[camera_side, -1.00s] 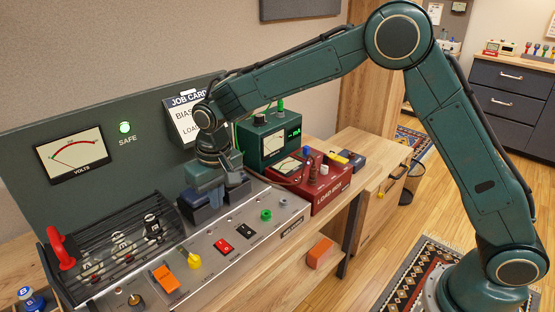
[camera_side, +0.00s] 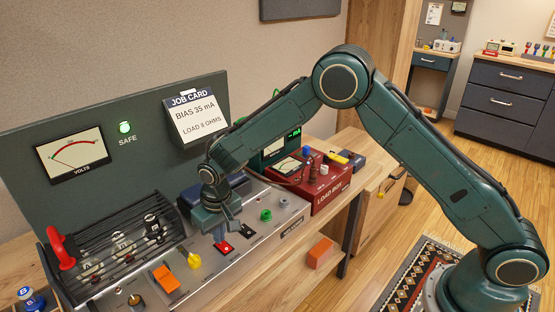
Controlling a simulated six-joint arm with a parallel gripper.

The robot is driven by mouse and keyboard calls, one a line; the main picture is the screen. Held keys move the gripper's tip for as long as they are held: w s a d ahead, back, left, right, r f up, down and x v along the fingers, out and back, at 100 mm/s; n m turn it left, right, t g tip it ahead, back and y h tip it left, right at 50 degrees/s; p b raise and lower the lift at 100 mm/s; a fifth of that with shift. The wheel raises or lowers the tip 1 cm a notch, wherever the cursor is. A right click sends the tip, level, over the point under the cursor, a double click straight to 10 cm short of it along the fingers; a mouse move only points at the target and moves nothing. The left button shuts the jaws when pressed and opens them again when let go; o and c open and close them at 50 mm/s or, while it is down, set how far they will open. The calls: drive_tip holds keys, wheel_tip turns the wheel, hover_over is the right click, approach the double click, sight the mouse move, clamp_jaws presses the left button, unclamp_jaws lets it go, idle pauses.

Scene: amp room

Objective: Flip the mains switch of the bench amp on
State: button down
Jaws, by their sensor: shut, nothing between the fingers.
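The bench amp (camera_side: 205,262) has a grey sloped front panel with a row of controls. My gripper (camera_side: 226,229) is shut and empty, pointing down just above and behind the red rocker. I cannot tell whether its fingertips touch the rocker or the panel. A green lamp (camera_side: 124,127) above the word SAFE is lit, beside the volts meter (camera_side: 75,158).
An orange switch cover (camera_side: 166,279), a yellow knob (camera_side: 194,259) and a green knob (camera_side: 266,215) stand on the panel. Caged tubes and a red lever (camera_side: 62,247) are at left. A red load box (camera_side: 325,190) stands at right.

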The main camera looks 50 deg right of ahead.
drive_tip(key=shift+f, duration=0.15)
drive_tip(key=shift+w+f, duration=0.1)
drive_tip(key=shift+f, duration=0.15)
idle(0.3)
drive_tip(key=shift+s+r, duration=0.25)
drive_tip(key=shift+s, duration=0.5)
drive_tip(key=shift+r, duration=0.1)
wheel_tip(320, 180, up, 14)
drive_tip(key=w, duration=0.1)
drive_tip(key=shift+w, duration=0.35)
idle(0.5)
